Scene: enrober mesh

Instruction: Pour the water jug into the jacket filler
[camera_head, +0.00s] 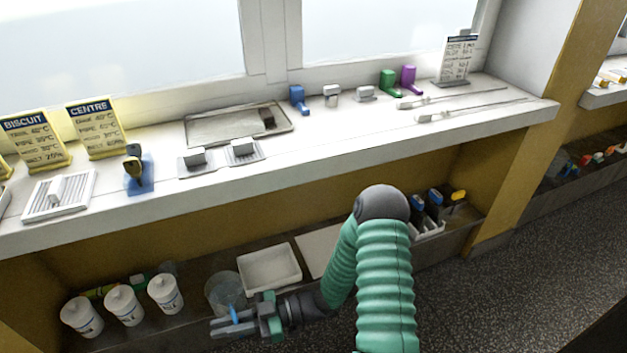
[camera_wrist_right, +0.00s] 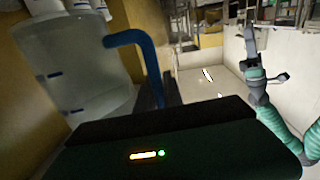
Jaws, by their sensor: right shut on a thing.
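The water jug (camera_head: 222,288) is a clear, greyish vessel at the lower shelf, between the white canisters and a white tray. In the right wrist view the jug (camera_wrist_right: 75,70) fills the upper left, with a blue handle (camera_wrist_right: 122,39) and blue marks on its wall. My right gripper (camera_head: 238,322) is shut on the jug's handle, on the near side. I cannot tell whether the jug touches the shelf. Another green arm, seemingly my left, shows at the right of the wrist view; its gripper (camera_wrist_right: 251,42) is too small to read. I cannot identify the jacket filler.
White canisters (camera_head: 124,305) stand left of the jug; a white tray (camera_head: 268,268) lies to its right. Above, the white windowsill (camera_head: 330,148) overhangs, holding signs, a metal tray (camera_head: 225,125) and small coloured tools. Blue-and-black items stand in a rack (camera_head: 430,230) further right.

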